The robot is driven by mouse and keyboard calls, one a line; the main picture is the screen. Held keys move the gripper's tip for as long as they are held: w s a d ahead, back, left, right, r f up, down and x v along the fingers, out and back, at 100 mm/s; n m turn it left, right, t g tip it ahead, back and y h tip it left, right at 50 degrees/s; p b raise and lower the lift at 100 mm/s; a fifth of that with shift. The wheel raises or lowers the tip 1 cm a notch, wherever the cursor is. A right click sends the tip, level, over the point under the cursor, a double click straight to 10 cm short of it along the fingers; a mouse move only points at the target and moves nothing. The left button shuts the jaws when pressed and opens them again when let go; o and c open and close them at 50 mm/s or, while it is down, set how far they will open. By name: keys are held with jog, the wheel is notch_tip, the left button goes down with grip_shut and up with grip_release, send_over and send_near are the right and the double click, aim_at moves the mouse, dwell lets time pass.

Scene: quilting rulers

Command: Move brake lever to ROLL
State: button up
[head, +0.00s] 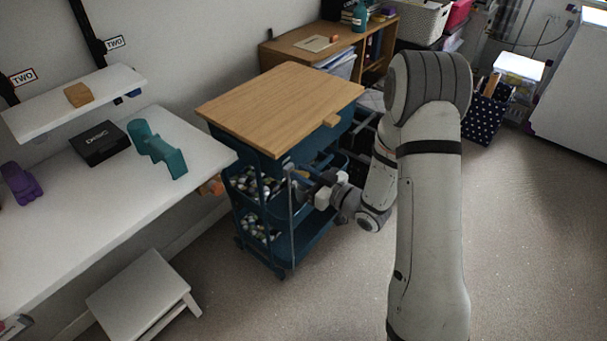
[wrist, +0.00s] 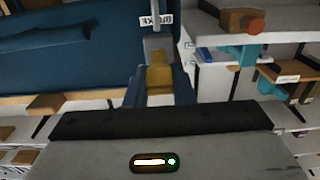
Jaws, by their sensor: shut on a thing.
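The brake lever (wrist: 159,78) shows in the wrist view as a tan-yellow grip below a grey metal piece, between the two dark blue fingers of my gripper (wrist: 160,88). The fingers are shut on it. A white label (wrist: 156,20) reading BRAKE, upside down in this view, is beside the grey rod. In the head view my gripper (head: 318,188) is at the near right side of the teal trolley (head: 275,262), below its wooden top (head: 285,105). The lever is too small and covered to make out there. I see no ROLL mark.
A white table (head: 60,225) on the left holds a black box (head: 98,143), a teal object (head: 158,150) and a purple object (head: 20,183). A white stool (head: 143,293) stands in front. Open carpet (head: 530,240) lies to the right.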

grip_shut()
jog(key=shift+w+r+h+p, duration=0.1)
jog(key=shift+r+h+p, duration=0.2)
jog(key=shift+r+p, duration=0.35)
jog(key=shift+a+g+h+p, duration=0.2)
jog(key=shift+g+h+p, duration=0.5)
jog(key=shift+p, duration=0.45)
jog(key=shift+w, duration=0.1)
jog(key=shift+f, duration=0.15)
jog(key=o, duration=0.8)
grip_release()
